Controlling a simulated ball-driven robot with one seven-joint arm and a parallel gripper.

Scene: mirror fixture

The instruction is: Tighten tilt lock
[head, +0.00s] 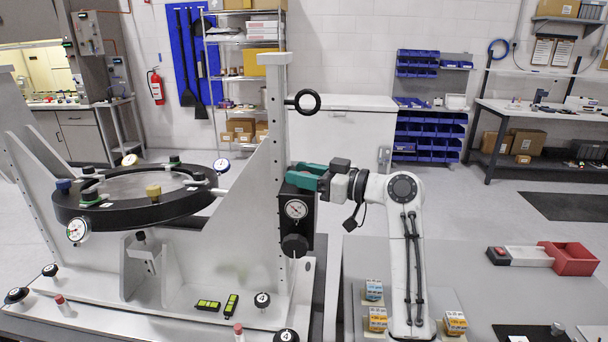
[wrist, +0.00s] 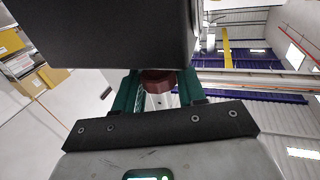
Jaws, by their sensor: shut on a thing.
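The mirror fixture has a black round cell (head: 135,195) held between white upright plates. On its right upright is a black box (head: 322,215) with a dial gauge (head: 296,209) and a black knob (head: 294,245) below. My gripper (head: 303,177) reaches in from the right, its green fingers at the top of this box. In the wrist view my gripper (wrist: 158,84) is shut on a dark red knob (wrist: 157,80), next to a large dark block (wrist: 105,35). The knob is hidden in the head view. I cannot tell its turned angle.
A black ring handle (head: 307,102) sticks out from the upright above my gripper. Numbered black knobs (head: 286,336) and small green levels (head: 208,305) sit on the base plate.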

